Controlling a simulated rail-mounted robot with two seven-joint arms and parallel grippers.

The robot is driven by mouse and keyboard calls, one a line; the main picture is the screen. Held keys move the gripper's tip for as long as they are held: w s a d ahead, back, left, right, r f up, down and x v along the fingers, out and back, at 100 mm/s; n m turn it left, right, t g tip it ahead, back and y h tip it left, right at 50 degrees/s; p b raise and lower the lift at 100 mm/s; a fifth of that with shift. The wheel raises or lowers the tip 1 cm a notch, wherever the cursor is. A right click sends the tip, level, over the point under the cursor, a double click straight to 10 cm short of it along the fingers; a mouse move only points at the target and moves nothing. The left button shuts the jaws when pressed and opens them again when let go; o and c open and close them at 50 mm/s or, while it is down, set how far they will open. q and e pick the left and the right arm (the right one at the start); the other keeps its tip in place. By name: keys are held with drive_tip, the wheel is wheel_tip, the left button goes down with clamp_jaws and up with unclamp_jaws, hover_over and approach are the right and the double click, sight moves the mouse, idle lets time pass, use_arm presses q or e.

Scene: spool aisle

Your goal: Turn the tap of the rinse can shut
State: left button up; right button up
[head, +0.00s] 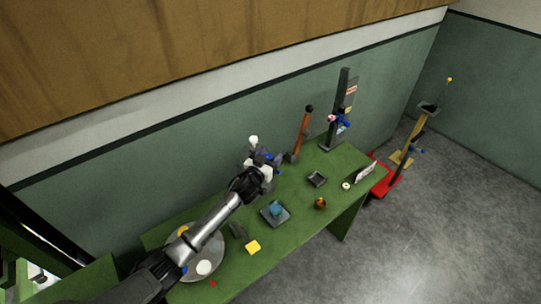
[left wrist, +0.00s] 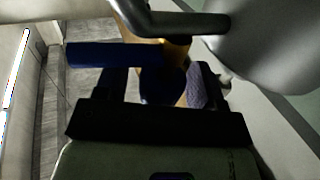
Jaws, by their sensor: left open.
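In the left wrist view, a blue tap lever (left wrist: 105,54) lies crosswise, pointing left. It joins a brass-yellow tap body (left wrist: 177,48) under a curved grey pipe. A large grey rounded surface (left wrist: 262,45), apparently the rinse can, fills the upper right. My left gripper (left wrist: 162,88) is open, with its dark fingers around or just below the lever's hub; contact cannot be told. In the head view my left gripper (head: 266,164) is at the back of the green bench and hides most of the can and tap. My right gripper is not in view.
The green bench (head: 300,215) carries a tray with a blue block (head: 275,209), a yellow block (head: 253,247), a small dark tray (head: 317,179) and a round plate (head: 205,246). An orange lever (head: 302,130) and a dark post (head: 341,105) stand right of my gripper.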

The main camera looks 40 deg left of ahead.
use_arm(q)
drive_tip(key=shift+w, duration=0.35)
drive_tip(key=shift+c, duration=0.4)
